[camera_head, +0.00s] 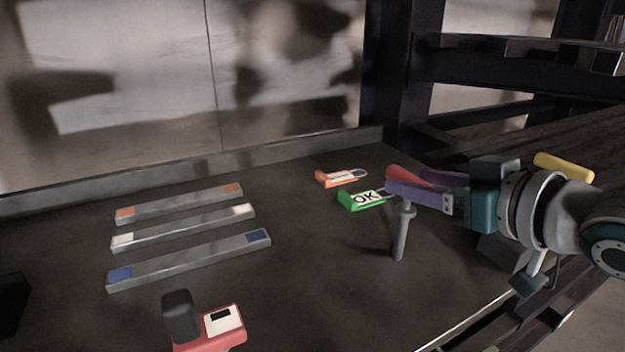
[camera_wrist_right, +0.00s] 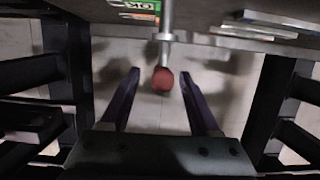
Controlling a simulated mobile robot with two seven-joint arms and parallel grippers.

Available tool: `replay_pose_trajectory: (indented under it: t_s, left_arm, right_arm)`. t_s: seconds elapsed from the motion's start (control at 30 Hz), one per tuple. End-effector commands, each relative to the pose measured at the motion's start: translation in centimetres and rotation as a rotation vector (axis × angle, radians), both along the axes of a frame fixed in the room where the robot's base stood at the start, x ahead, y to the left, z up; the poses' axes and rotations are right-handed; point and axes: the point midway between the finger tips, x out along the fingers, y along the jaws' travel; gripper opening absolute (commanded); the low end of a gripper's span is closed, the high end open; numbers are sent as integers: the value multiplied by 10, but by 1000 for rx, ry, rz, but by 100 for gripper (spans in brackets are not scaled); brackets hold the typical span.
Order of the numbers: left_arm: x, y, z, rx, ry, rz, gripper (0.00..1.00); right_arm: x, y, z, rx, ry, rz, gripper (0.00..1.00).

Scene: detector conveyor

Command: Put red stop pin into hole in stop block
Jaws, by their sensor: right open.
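The red stop pin shows in the right wrist view as a round red knob (camera_wrist_right: 163,79) on a grey shaft. In the head view a grey upright shaft (camera_head: 401,235) stands on the dark table, with a red part (camera_head: 396,172) above it, partly hidden by a purple finger. My right gripper (camera_head: 405,184) has its purple fingers around the knob. In the wrist view its fingers (camera_wrist_right: 160,88) are apart, one on each side of the knob, with gaps. I cannot make out the stop block or its hole. My left gripper is not in view.
A green OK tag (camera_head: 361,200) and an orange tag (camera_head: 336,180) lie behind the pin. Three grey bars (camera_head: 188,260) with coloured ends lie at left. A red device (camera_head: 210,341) with a black knob is at the front. The table between is clear; dark racks stand at right.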

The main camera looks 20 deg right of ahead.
Motion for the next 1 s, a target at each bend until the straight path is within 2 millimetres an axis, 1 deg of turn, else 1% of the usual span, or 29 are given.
replay_pose_trajectory:
  t_s: [0.2, 0.3, 0.4, 0.63, 0.67, 1.0]
  left_arm:
    - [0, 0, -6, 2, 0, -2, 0]
    - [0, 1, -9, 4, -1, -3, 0]
    - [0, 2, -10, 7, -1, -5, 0]
    - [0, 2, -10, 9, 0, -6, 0]
    - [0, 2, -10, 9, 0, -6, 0]
    - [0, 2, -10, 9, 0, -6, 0]
  right_arm:
    - [29, 4, -7, 0, -3, 0, 63]
    - [40, 5, -11, 0, -3, 0, 63]
    - [45, 6, -12, -1, -1, 1, 63]
    - [46, 6, -13, -1, 0, 1, 63]
    - [46, 6, -13, -1, 0, 1, 61]
    - [46, 6, -13, -1, 0, 1, 23]
